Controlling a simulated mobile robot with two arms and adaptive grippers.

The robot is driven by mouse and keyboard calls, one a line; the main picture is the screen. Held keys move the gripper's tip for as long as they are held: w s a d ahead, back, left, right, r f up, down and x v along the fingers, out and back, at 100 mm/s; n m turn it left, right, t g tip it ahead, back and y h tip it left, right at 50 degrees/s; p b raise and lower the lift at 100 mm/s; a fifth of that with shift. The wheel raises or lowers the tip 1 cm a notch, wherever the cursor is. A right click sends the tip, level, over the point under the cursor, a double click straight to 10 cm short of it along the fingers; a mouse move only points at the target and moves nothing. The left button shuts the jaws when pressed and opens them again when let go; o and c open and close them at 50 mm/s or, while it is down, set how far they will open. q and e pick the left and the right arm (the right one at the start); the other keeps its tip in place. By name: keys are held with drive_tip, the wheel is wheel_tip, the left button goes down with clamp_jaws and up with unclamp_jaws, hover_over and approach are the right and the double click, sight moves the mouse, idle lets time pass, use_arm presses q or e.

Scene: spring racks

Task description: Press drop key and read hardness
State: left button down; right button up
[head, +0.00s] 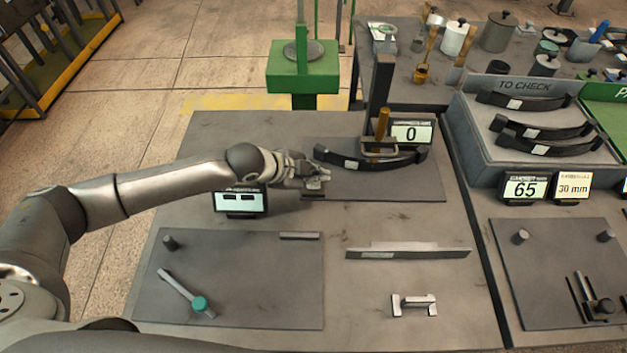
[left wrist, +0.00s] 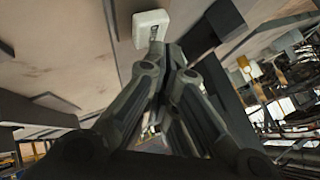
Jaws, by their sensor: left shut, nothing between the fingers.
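My left gripper (head: 318,177) is shut and empty, just left of a dark leaf spring (head: 402,162). Its fingertips are low over the left end of a dark plate (head: 425,186). In the left wrist view, the closed fingers (left wrist: 158,50) point at a pale rounded block (left wrist: 151,24); I cannot tell whether they touch it or whether it is the drop key. The spring lies on the plate beneath a dark upright post (head: 380,90) with a brass-coloured part (head: 382,123). A screen (head: 240,201) left of the gripper shows two dashes. My right gripper is out of view.
A display (head: 411,133) behind the spring reads 0. At right, other displays read 65 (head: 525,188) and 30 mm (head: 573,187), below a "TO CHECK" rack (head: 470,135) with several springs. A flat bar (head: 409,253) and a small bracket (head: 413,304) lie in front.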

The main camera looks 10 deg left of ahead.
sight(316, 185)
use_arm(q)
drive_tip(key=shift+f, duration=0.55)
idle(0.7)
drive_tip(key=shift+s+f+b, duration=0.3)
drive_tip(key=shift+s+f, duration=0.05)
drive_tip(key=shift+f, duration=0.15)
idle(0.3)
drive_tip(key=shift+r, duration=0.15)
drive_tip(key=shift+w+r+p, duration=0.2)
drive_tip(key=shift+r+p, duration=0.35)
drive_tip(key=shift+p, duration=0.3)
drive_tip(key=shift+r, duration=0.4)
drive_tip(key=shift+w+r+p, duration=0.1)
drive_tip(key=shift+r+p, duration=0.1)
drive_tip(key=shift+p, duration=0.15)
wheel_tip(316, 185, up, 5)
drive_tip(key=p, duration=0.4)
drive_tip(key=shift+f+p, duration=0.1)
drive_tip(key=shift+p, duration=0.2)
